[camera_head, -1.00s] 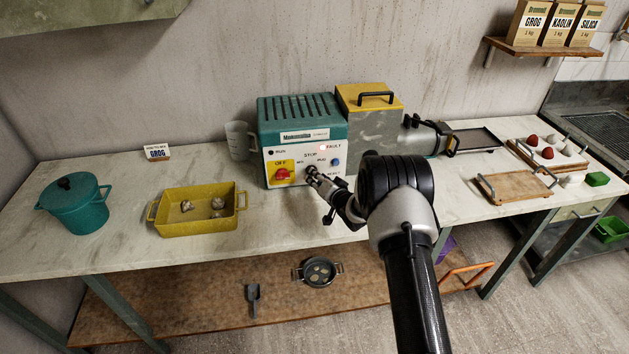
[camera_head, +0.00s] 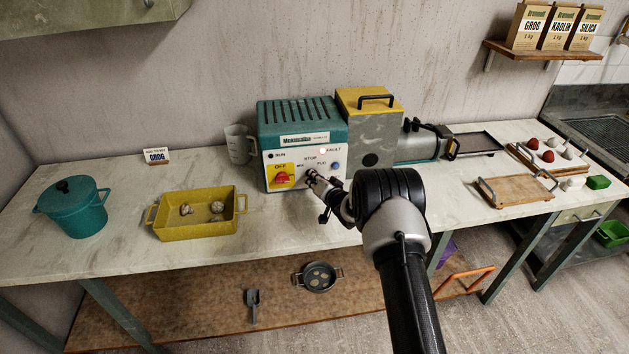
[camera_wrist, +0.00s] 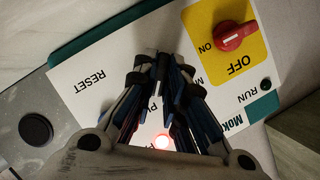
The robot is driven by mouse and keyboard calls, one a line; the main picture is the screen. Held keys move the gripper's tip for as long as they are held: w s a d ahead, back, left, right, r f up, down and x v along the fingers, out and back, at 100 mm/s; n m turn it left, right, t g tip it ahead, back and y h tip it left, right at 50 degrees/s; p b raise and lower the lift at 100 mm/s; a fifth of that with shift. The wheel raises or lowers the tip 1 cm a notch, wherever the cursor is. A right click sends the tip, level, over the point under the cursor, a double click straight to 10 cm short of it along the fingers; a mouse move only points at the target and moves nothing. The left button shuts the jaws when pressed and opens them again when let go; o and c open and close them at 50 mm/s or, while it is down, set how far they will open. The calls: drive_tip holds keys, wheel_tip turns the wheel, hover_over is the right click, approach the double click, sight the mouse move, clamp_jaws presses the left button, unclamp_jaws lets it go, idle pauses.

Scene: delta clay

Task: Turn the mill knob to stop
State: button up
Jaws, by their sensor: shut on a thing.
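The mill is a teal machine (camera_head: 300,115) with a white control panel on its front. My gripper (camera_head: 311,178) reaches the panel below the STOP label, right of the red OFF switch (camera_head: 282,177). In the wrist view my gripper (camera_wrist: 165,68) is shut, with its fingertips close together at the panel. The mill knob is hidden between and behind the fingers, so its pointer direction cannot be read. The FAULT lamp glows red in the wrist view (camera_wrist: 163,141). The RUN lamp (camera_wrist: 265,84) is dark. A blue button (camera_head: 336,165) is right of my gripper.
A grey and yellow housing (camera_head: 370,125) and a barrel (camera_head: 418,146) adjoin the mill on the right. A yellow tray (camera_head: 197,229) with pale lumps and a teal pot (camera_head: 75,225) stand on the left. A wooden board (camera_head: 513,188) lies to the right. The counter before the mill is mostly clear.

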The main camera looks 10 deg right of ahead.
clamp_jaws()
drive_tip(key=n+h+b, duration=0.2)
drive_tip(key=n+b, duration=0.1)
drive_tip(key=shift+a+g, duration=0.2)
drive_tip(key=shift+g, duration=0.1)
drive_tip(key=shift+r+n+h+b, duration=0.1)
drive_tip(key=shift+n+h+b, duration=0.45)
drive_tip(key=shift+n+h, duration=0.4)
drive_tip(key=shift+n, duration=0.25)
drive_tip(key=o, duration=0.6)
unclamp_jaws()
drive_tip(key=shift+o, duration=0.2)
